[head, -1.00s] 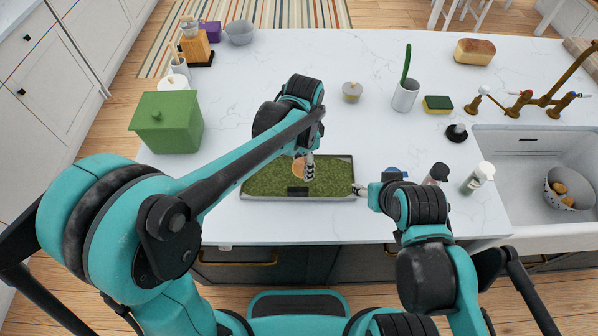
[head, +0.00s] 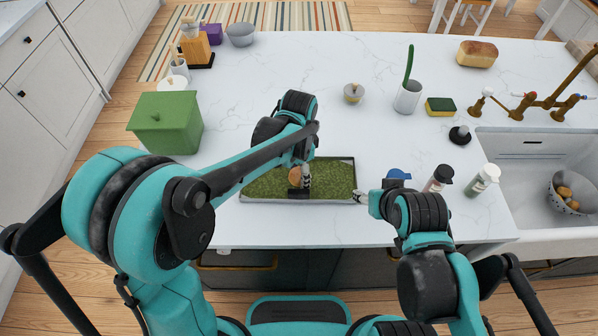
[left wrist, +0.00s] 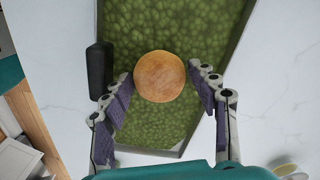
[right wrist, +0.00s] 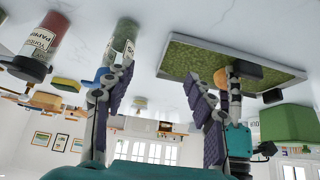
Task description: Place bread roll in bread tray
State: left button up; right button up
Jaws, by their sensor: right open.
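The bread roll (head: 295,177) is round and golden brown. In the left wrist view the roll (left wrist: 159,77) has a fingertip close against each side, over the tray floor (left wrist: 212,25). Whether the roll's underside touches the tray is hidden. My right gripper (head: 361,197) is open and empty beside the tray's right edge. The right wrist view shows the roll (right wrist: 220,78) and tray (right wrist: 190,60) ahead of it.
A black block (head: 298,193) sits at the tray's front edge. A green box (head: 166,122) stands to the left. Two bottles (head: 438,178) (head: 482,179) and a blue item (head: 398,174) stand right of the tray, before the sink (head: 530,145). The counter behind the tray is mostly clear.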

aim_at(299, 171)
pick_arm(q)
jog(key=shift+r, duration=0.15)
jog(key=shift+r, duration=0.3)
notch_tip(299, 171, up, 12)
jog(key=f+p, duration=0.1)
jog(key=p, duration=0.3)
jog(key=s+a+n+t, duration=0.3)
jog(key=s+a+n, duration=0.3)
jog(key=a, duration=0.3)
jog(key=s+a+n+t, duration=0.4)
jog(key=s+a+n, duration=0.2)
jog(key=a, duration=0.3)
jog(key=shift+s+a+r+n, duration=0.15)
jog(key=shift+r+n, duration=0.25)
jog(key=shift+n, duration=0.4)
jog(key=shift+s, duration=0.1)
